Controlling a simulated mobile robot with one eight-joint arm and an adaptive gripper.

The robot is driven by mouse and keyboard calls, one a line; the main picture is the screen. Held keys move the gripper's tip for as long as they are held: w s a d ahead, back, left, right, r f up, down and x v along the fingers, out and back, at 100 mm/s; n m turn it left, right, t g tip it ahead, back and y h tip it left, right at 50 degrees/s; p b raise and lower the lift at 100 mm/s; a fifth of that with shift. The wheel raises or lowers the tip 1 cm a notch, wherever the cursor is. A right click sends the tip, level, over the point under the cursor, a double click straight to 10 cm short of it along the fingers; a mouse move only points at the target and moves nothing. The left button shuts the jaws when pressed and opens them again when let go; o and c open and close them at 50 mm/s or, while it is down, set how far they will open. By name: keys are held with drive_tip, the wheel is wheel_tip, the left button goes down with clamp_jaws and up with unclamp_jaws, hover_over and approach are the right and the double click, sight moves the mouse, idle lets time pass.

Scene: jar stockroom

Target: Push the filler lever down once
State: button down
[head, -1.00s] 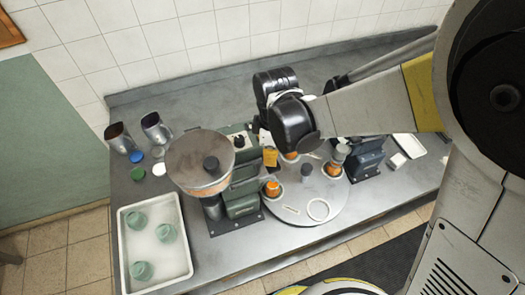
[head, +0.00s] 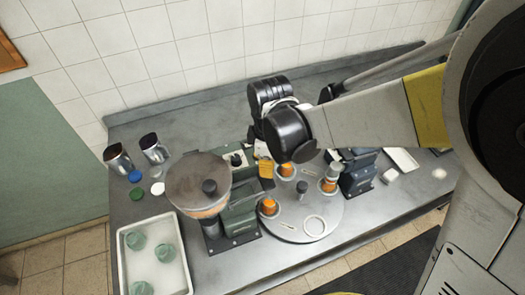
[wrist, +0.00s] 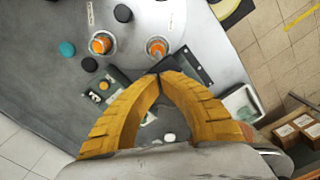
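The filler (head: 238,215) stands at the left of the turntable in the head view, with a green body and a round lidded hopper (head: 190,185). I cannot clearly pick out its lever in either view. My gripper (head: 265,172) hangs just behind and to the right of the filler, its yellow fingers partly seen beneath the dark wrist. In the wrist view the fingertips (wrist: 160,76) meet with nothing visible between them. I see no clear contact with the filler.
The turntable (head: 290,232) carries orange-filled jars (head: 268,207) and a dark centre knob (head: 302,187). A dark machine (head: 357,172) stands right of it.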

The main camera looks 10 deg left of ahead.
drive_tip(key=shift+r, duration=0.1)
idle(0.3)
wheel_tip(320, 180, up, 5)
drive_tip(key=p, duration=0.3)
idle(0.5)
drive_tip(key=shift+d, duration=0.2)
drive_tip(key=s+d+f+m+t+b, duration=0.2)
drive_tip(key=d+f+m+b, duration=0.1)
drive_tip(key=d+m+b, duration=0.3)
drive_tip(key=s+d+f+m+t+b, duration=0.2)
drive_tip(key=d+m+b, duration=0.4)
drive_tip(key=d+b, duration=0.3)
drive_tip(key=s+d+f+m+t+b, duration=0.1)
drive_tip(key=d+f+m+t+b, duration=0.2)
drive_tip(key=d, duration=0.6)
wheel_tip(320, 180, down, 2)
drive_tip(key=m+b, duration=0.3)
drive_tip(key=b, duration=0.1)
drive_tip(key=shift+s+d+b, duration=0.35)
drive_tip(key=shift+s, duration=0.05)
